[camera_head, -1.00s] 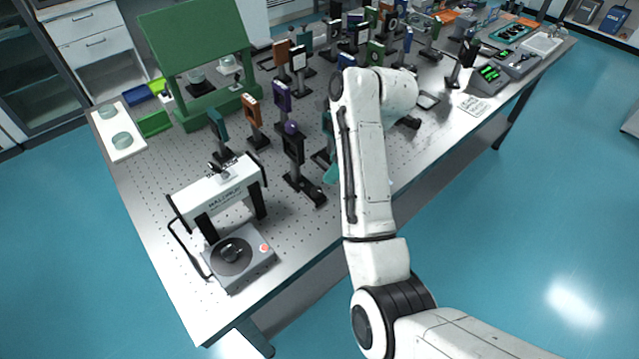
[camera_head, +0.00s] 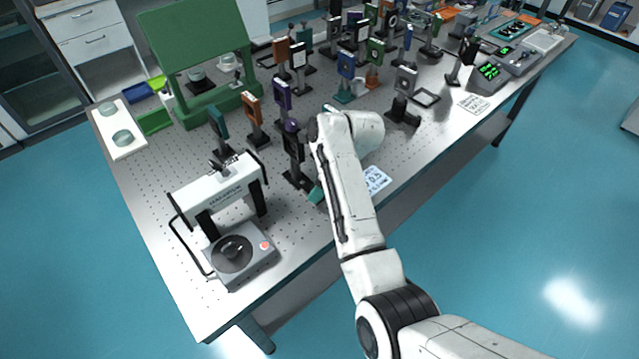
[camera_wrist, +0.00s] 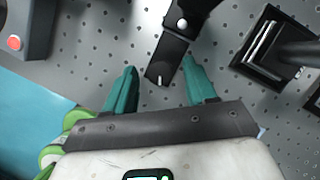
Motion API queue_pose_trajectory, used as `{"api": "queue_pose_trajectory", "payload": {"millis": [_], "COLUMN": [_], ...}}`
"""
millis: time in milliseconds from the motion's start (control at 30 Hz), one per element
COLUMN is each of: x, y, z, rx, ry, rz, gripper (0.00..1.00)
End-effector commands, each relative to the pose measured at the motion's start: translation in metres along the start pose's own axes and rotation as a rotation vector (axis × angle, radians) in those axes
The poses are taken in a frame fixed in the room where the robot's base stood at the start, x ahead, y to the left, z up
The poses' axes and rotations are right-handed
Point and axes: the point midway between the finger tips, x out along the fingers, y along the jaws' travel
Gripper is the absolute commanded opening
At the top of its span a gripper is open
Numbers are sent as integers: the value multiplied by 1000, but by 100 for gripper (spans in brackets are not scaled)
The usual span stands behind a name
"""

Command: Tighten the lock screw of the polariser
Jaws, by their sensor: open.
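A black mount with a purple knob (camera_head: 292,150), which I take to be the polariser, stands upright on the perforated table, just left of my arm. In the wrist view a dark base plate (camera_wrist: 166,58) with a round silver screw head (camera_wrist: 182,22) reaches down toward my jaws; I cannot tell whether that is the lock screw. My gripper (camera_wrist: 160,87) is open, its two teal fingers on either side of the plate's near end, nothing gripped. Contact cannot be told. In the head view only a bit of teal finger (camera_head: 316,194) shows; my arm hides the rest.
A white-and-grey instrument (camera_head: 238,252) with a red button stands at the table's front left; its corner (camera_wrist: 22,35) shows in the wrist view. Another black mount base (camera_wrist: 265,55) is close on the right there. A printed card (camera_head: 375,180) lies right of my arm. Several optic mounts crowd behind.

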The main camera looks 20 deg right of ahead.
Motion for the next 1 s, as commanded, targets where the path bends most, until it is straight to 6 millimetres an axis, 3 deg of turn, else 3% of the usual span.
{"api": "queue_pose_trajectory", "payload": {"millis": [67,600,1000], "x": [0,0,-3], "y": [0,0,-1], "z": [0,0,1], "rx": [0,0,-82], "ry": [0,0,0], "rz": [0,0,35], "gripper": [50,0,0]}}
